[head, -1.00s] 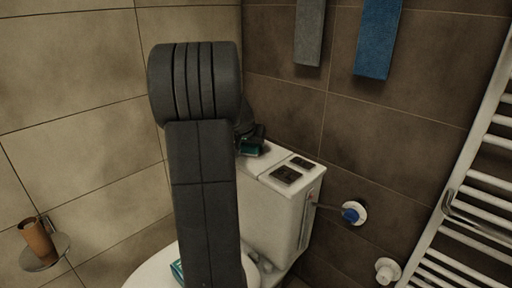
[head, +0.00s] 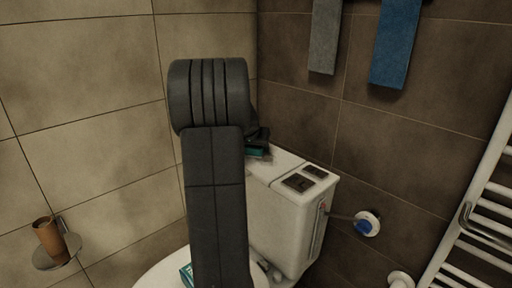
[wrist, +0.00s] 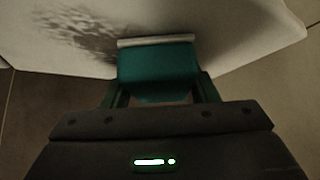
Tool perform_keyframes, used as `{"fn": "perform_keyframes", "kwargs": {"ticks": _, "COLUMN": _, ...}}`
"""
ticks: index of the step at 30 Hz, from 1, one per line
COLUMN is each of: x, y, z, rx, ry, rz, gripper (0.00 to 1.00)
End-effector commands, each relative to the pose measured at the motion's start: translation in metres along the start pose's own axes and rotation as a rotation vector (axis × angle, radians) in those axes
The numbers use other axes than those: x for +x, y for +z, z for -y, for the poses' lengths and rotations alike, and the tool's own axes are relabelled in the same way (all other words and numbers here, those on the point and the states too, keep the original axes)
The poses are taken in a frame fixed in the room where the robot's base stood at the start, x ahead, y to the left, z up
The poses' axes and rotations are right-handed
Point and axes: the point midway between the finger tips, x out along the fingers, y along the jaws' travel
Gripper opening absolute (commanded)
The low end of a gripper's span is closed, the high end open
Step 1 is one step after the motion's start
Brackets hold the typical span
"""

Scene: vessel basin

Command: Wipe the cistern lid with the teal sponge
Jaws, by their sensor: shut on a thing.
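The teal sponge (wrist: 157,68) is held between the fingers of my gripper (wrist: 160,90) in the wrist view. Its pale far edge rests at or just above the white cistern lid (wrist: 225,35); I cannot tell if they touch. A dark speckled smudge (wrist: 85,32) lies on the lid, left of and beyond the sponge. In the head view the sponge (head: 257,152) shows as a teal patch over the left part of the cistern lid (head: 262,168). My arm hides part of the lid and most of my gripper there.
Dark flush buttons (head: 298,182) sit on the lid's right part. A blue-handled valve (head: 366,224) and a white towel radiator (head: 480,210) are on the right. Grey (head: 324,38) and blue (head: 394,42) towels hang above. A brown cup (head: 49,236) stands in a holder at left.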

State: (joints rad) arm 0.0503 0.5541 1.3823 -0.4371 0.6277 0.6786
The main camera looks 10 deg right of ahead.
Motion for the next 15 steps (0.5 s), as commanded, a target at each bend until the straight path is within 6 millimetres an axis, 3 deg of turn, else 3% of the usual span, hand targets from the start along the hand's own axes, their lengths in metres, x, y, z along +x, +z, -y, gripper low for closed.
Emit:
{"fn": "perform_keyframes", "kwargs": {"ticks": 9, "x": -0.009, "y": 0.012, "z": -0.025, "rx": 0.002, "ry": 0.003, "rz": 0.003, "gripper": 0.11}}
{"fn": "perform_keyframes", "kwargs": {"ticks": 15, "x": -0.012, "y": 0.014, "z": -0.031, "rx": 0.001, "ry": 0.002, "rz": 0.002, "gripper": 0.11}}
